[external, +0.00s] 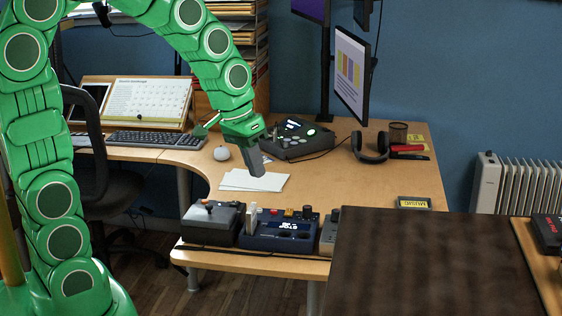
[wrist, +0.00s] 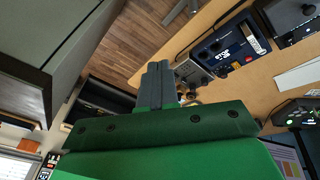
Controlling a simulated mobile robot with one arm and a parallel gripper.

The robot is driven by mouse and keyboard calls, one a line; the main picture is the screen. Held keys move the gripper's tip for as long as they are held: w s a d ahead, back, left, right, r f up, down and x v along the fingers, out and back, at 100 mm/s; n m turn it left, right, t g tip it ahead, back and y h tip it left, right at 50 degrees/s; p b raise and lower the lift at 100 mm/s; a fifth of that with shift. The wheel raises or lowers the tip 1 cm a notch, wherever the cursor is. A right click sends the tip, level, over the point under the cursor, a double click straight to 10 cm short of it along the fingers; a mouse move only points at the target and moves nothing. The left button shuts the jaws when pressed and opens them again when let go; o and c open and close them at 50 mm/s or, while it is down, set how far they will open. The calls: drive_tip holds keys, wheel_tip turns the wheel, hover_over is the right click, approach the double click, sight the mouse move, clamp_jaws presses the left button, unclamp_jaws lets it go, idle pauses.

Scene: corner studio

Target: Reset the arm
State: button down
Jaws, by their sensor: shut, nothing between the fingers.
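My green arm arches over the corner desk from the left in the external view. My gripper (external: 255,170) points down above the white paper sheets (external: 238,181) on the desk. Its grey fingers are together with nothing between them. In the wrist view my gripper (wrist: 156,72) shows its two fingers side by side and touching. I cannot tell the exact height of the fingertips over the paper.
A blue control box (external: 280,232) and grey boxes stand along the desk's front edge. A dark device (external: 298,138), headphones (external: 371,146) and a monitor (external: 352,75) are behind. A dark brown surface (external: 425,265) stands at front right.

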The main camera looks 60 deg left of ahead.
drive_tip(key=s+r+g, duration=0.1)
drive_tip(key=s+g, duration=0.1)
drive_tip(key=s, duration=1.1)
drive_tip(key=s+r+m+g+y, duration=0.1)
drive_tip(key=s+g, duration=0.1)
drive_tip(key=s, duration=1.1)
drive_tip(key=shift+s+r+g+y, duration=0.3)
drive_tip(key=shift+s+g, duration=0.05)
drive_tip(key=shift+g, duration=0.05)
